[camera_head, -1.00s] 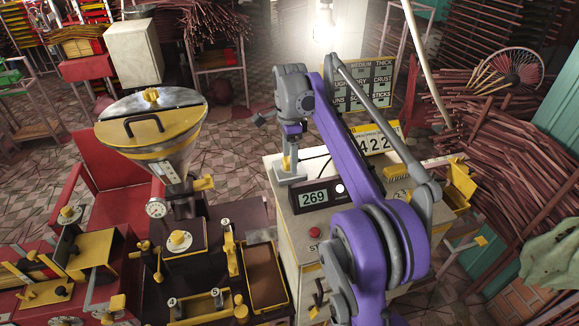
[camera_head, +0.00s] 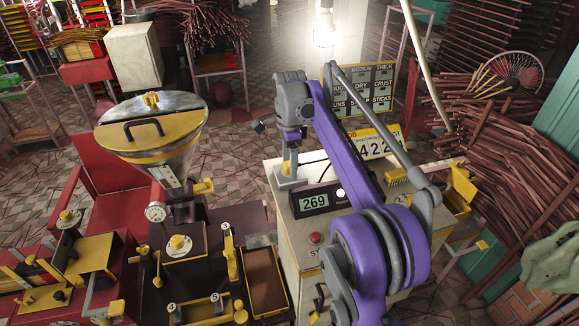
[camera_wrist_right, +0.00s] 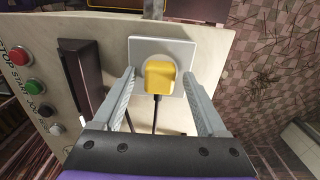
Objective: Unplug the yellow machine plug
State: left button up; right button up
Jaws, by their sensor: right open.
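The yellow plug (camera_wrist_right: 159,76) sits in a white square socket plate (camera_wrist_right: 177,48) in the right wrist view, with a black cord hanging from it. My right gripper (camera_wrist_right: 160,74) is open, with one finger on each side of the plug. A gap shows between the plug and each finger. In the head view my right gripper (camera_head: 289,153) points down over the socket plate on the cream cabinet (camera_head: 300,243), and a bit of the yellow plug (camera_head: 285,167) shows there. My left gripper is out of view.
A black display box reading 269 (camera_head: 315,201) stands close to the socket. Red, green and black buttons (camera_wrist_right: 36,86) line the cabinet in the wrist view. A hopper machine (camera_head: 165,165) stands to the left, and bundles of incense sticks (camera_head: 490,150) to the right.

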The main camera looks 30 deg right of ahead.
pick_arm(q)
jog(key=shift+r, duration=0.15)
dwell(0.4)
pick_arm(e)
grip_shut()
dwell(0.4)
jog(key=shift+r, duration=0.1)
jog(key=shift+r+p, duration=1.15)
jog(key=shift+r, duration=0.85)
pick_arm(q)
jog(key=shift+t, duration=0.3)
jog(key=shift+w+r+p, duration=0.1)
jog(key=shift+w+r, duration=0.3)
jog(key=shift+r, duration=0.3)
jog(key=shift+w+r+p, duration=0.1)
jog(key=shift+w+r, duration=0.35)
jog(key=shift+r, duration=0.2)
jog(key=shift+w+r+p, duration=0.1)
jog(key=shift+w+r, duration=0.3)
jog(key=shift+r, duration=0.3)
pick_arm(e)
jog(key=shift+r, duration=0.9)
